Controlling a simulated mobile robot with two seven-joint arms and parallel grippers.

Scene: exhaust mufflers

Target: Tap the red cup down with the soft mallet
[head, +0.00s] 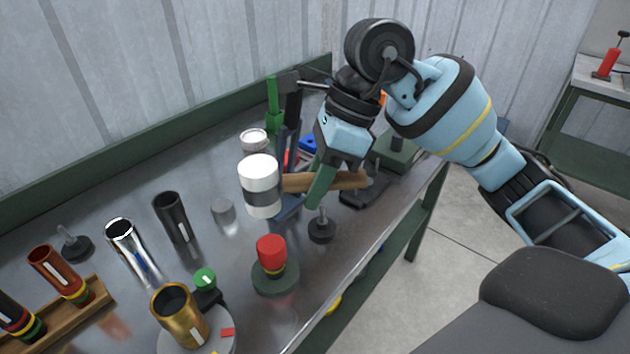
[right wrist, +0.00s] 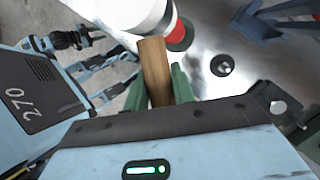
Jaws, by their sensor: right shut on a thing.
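The soft mallet has a white head with a grey band (head: 260,183) and a wooden handle (head: 345,180). My right gripper (head: 318,188) is shut on the handle and holds the head above the table, up and left of the cup. In the right wrist view the handle (right wrist: 154,70) lies between the green fingers; the white head (right wrist: 125,12) partly hides the red cup (right wrist: 180,33).
A black knobbed stand (head: 321,228) is right of the cup. Left are a gold cup (head: 178,312), a green-topped piece (head: 205,280), a chrome tube (head: 127,244) and a black tube (head: 174,215). A tool rack (head: 291,120) stands behind. The right front table edge is close.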

